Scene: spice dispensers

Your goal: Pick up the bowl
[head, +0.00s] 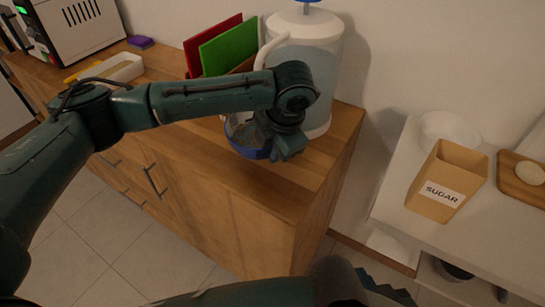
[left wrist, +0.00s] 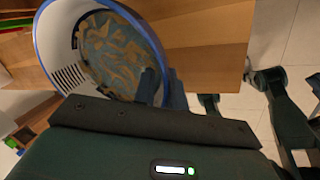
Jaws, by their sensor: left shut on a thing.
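The bowl (head: 241,136) has a blue rim and stands near the front right of the wooden counter in the head view, partly hidden by my left gripper. In the left wrist view the bowl (left wrist: 127,88) shows its pale inner wall, blue rim and a teal and tan patterned area inside. My left gripper (head: 290,147) is shut on the bowl's rim; its fingers (left wrist: 163,90) straddle the rim in the left wrist view. I cannot tell whether the bowl touches the counter. A dark toothed part of my right arm (head: 385,285) shows at the bottom; its jaws are unclear.
A large clear dispenser (head: 318,75) stands close behind the bowl. Green (head: 230,46) and red boards stand behind my left arm. A wooden counter (head: 290,185) ends near the bowl. On the right, a white counter (head: 400,195) holds a sugar box (head: 447,182) and a white bowl (head: 448,128).

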